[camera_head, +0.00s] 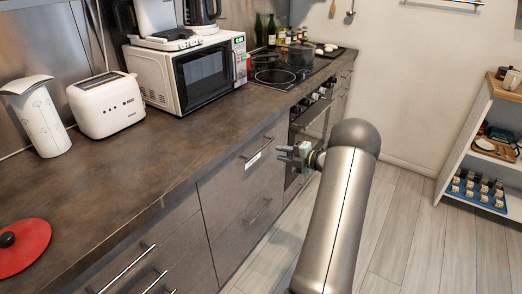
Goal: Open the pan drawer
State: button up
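Grey-brown drawers line the front of the counter. The upper drawer (225,178) nearest my gripper has a bar handle (258,149) and a small white label (253,160), too small to read. Below it is a lower drawer (237,238) with its own bar handle (258,211). Both look shut. I cannot tell from the label which one is the pan drawer. My gripper (284,154) is just right of the upper handle and points left towards the drawer front. Its two fingers are apart, with nothing seen between them. It appears clear of the handle.
An oven (307,133) and hob (277,76) stand beyond these drawers. More drawers with bar handles (128,268) are at the lower left. A microwave (205,73), toaster (107,104) and red lid (22,248) rest on the counter. The floor (400,230) towards the right shelf (460,150) is clear.

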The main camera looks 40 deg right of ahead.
aim_at(261, 148)
jog(key=x, duration=1)
jog(key=shift+w+f, duration=0.1)
jog(key=shift+w, duration=0.1)
grip_shut()
